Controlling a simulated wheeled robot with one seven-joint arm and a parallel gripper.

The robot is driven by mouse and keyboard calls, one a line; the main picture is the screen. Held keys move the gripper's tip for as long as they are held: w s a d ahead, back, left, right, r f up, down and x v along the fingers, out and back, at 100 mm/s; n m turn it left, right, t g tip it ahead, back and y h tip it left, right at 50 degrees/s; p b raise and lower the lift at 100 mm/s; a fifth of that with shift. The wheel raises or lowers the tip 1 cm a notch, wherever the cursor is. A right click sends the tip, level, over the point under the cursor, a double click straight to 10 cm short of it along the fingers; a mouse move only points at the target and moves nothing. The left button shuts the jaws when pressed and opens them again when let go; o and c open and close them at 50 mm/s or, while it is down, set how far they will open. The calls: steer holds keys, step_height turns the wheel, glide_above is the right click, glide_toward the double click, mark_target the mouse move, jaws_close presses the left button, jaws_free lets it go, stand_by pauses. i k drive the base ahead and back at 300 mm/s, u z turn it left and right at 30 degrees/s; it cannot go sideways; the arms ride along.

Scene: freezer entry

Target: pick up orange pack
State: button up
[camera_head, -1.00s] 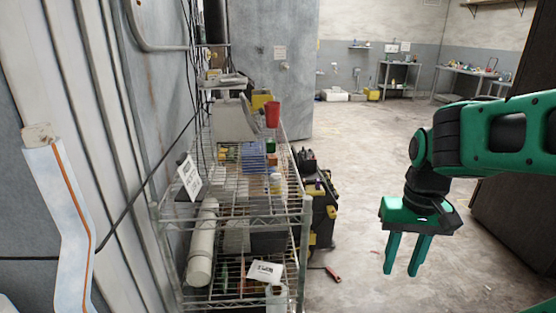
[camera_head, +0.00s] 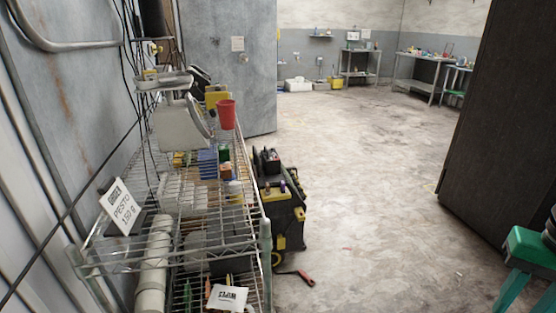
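My gripper (camera_head: 527,292) is at the lower right corner, partly cut off by the picture edge. Its two green fingers point down and stand apart with nothing seen between them. A small orange-brown item (camera_head: 226,172) sits on the wire shelf's upper level, to the right of a blue bin (camera_head: 207,163). It is too small to tell if it is the orange pack. My gripper is far to the right of the shelf and nearer to me.
The wire shelf (camera_head: 265,238) holds a scale (camera_head: 178,130), a red cup (camera_head: 227,114) and a sign (camera_head: 120,205). A black-yellow toolbox (camera_head: 284,215) stands beside it, with a red-handled tool (camera_head: 297,276) on the floor. Open floor lies right, up to a dark door (camera_head: 500,120).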

mark_target(225, 170)
steer(key=z, duration=1.2)
steer(key=i, duration=3.05)
steer(key=u, duration=3.7)
